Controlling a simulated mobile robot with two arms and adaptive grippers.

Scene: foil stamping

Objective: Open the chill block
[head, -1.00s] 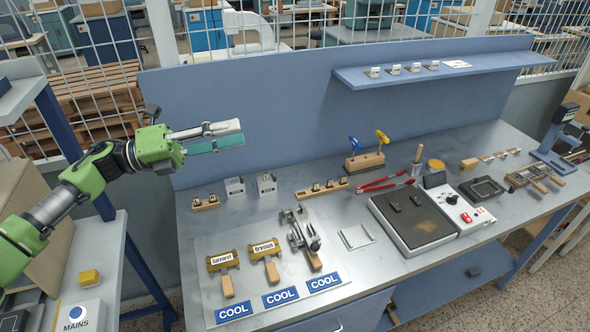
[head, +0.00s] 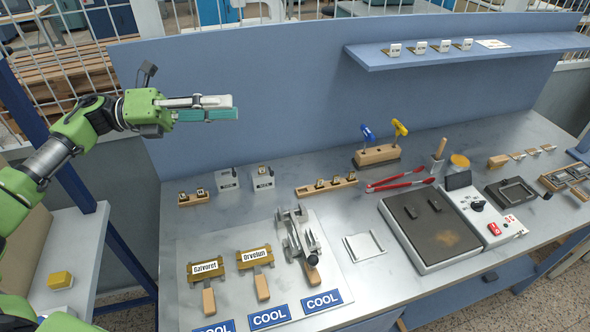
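My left gripper (head: 208,108) is at the upper left, raised in front of the blue back panel, clear of the bench. Its pale finger and teal pad are seen edge-on, so its opening is unclear; I see nothing held. No part is plainly marked as a chill block. Two small grey metal blocks (head: 228,179) (head: 263,178) stand at the back left of the bench, below the gripper. A metal clamp-like tool (head: 298,240) with a wooden handle lies on a pale board (head: 229,300) behind blue COOL labels (head: 270,317). My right gripper is out of view.
Brass-headed tools (head: 207,272) (head: 256,258) lie beside the clamp-like tool. A dark hot plate (head: 432,228), red tongs (head: 400,185) and a wooden rack (head: 377,155) with blue and yellow handles are to the right. A shelf (head: 470,57) juts from the back panel.

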